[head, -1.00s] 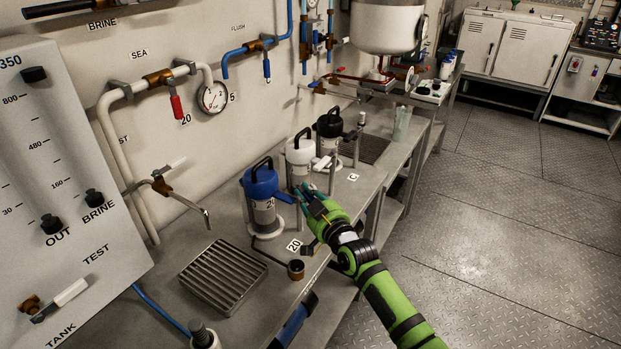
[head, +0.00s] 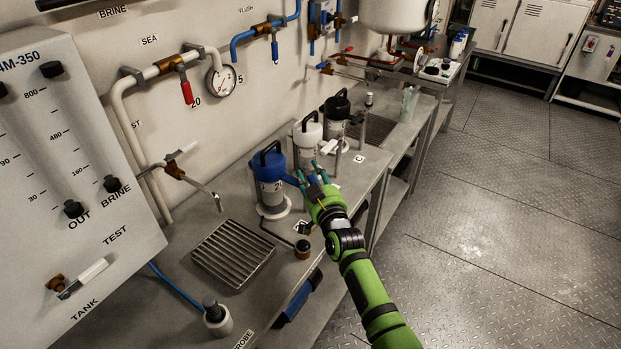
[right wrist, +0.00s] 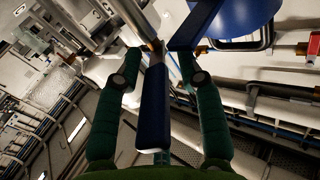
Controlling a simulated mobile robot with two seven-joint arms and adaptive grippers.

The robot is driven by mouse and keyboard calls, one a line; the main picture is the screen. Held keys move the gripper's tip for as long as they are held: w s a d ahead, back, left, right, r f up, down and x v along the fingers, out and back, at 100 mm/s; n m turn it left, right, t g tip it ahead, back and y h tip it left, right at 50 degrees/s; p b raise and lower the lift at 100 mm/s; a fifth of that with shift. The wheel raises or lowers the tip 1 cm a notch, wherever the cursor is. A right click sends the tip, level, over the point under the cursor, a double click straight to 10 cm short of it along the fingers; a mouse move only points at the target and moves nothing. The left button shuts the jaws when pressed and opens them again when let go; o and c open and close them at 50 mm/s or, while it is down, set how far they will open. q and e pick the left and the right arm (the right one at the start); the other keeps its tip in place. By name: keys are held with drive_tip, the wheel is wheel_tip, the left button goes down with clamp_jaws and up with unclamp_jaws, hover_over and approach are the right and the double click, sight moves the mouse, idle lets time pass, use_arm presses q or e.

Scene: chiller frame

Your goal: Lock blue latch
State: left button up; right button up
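The blue-topped canister (head: 269,180) stands on the metal bench, its black handle upright. A blue latch (head: 292,181) sticks out from its right side toward my right gripper (head: 313,176). In the right wrist view the latch shows as a long blue bar (right wrist: 155,112) between the two green fingers of my right gripper (right wrist: 158,65). The fingers are apart, with visible gaps beside the bar, so I see no grip on it. Part of the blue top (right wrist: 235,18) shows at the upper right. The latch's far joint is partly hidden. My left gripper is not in view.
A white-topped canister (head: 307,137) and a black-topped canister (head: 337,112) stand behind the blue one. The floor to the right is clear.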

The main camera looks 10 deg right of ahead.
drive_tip(key=shift+s+f, duration=0.15)
drive_tip(key=shift+f, duration=0.1)
drive_tip(key=shift+s+f, duration=0.1)
drive_tip(key=shift+s, duration=0.1)
drive_tip(key=s+d, duration=0.2)
drive_tip(key=s, duration=0.9)
drive_tip(key=shift+d, duration=0.2)
drive_tip(key=shift+s, duration=0.1)
drive_tip(key=shift+c, duration=0.4)
